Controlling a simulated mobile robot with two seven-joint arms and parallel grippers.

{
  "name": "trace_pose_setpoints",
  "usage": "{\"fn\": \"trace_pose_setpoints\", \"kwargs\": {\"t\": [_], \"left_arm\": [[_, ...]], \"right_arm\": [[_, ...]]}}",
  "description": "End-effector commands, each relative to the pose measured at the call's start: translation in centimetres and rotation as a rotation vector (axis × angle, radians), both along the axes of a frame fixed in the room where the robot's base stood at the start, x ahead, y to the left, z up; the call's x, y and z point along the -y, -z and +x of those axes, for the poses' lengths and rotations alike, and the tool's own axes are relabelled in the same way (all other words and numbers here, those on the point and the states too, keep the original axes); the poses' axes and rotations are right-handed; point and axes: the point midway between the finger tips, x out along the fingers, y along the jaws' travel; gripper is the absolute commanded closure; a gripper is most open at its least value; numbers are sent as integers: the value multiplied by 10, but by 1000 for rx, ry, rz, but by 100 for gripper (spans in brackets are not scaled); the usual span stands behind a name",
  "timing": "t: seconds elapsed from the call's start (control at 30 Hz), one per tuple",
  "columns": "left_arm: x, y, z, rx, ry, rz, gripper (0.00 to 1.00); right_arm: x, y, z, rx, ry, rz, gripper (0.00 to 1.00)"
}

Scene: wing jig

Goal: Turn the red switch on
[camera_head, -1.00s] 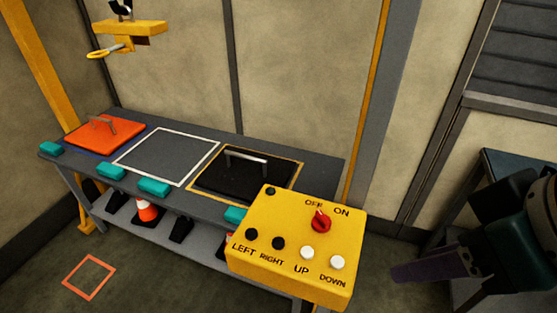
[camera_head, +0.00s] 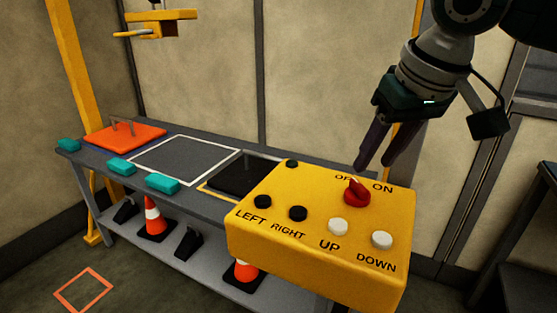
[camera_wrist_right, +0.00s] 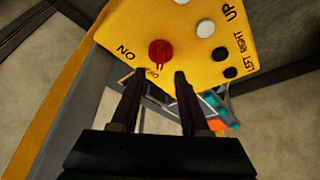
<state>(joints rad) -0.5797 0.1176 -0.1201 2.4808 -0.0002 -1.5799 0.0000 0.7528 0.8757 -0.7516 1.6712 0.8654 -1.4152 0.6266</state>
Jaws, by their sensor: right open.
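The red switch (camera_head: 356,193) is a knob on top of the yellow control box (camera_head: 300,222). Its pointer end is directed towards the OFF label, which a finger partly covers; ON is to its right. My right gripper (camera_head: 375,168) is open and empty, fingers pointing down, just behind and above the switch. In the right wrist view the red switch (camera_wrist_right: 160,52) lies just beyond the gap between the two open fingertips (camera_wrist_right: 160,76), apart from them. My left gripper is not in view.
White buttons (camera_head: 338,227) and black buttons (camera_head: 298,213) sit on the box in front of the switch. A grey bench (camera_head: 208,206) with an orange plate (camera_head: 124,135) and a black plate (camera_head: 238,177) stands behind. A yellow hoist part (camera_head: 160,18) hangs at upper left.

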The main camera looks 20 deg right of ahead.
Motion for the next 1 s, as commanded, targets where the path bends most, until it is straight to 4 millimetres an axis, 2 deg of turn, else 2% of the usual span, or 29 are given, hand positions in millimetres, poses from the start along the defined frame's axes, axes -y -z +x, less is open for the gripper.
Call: {"fn": "trace_pose_setpoints", "kwargs": {"t": [0.1, 0.3, 0.7, 1.0], "left_arm": [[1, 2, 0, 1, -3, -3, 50], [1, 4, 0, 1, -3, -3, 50], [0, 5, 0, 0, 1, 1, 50], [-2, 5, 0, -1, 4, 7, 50]], "right_arm": [[0, 24, 9, -3, 1, 1, 55], [1, 48, 19, 0, -1, -2, 55], [1, 55, 22, 1, -3, -3, 56], [1, 55, 22, 1, -3, -3, 90]]}}
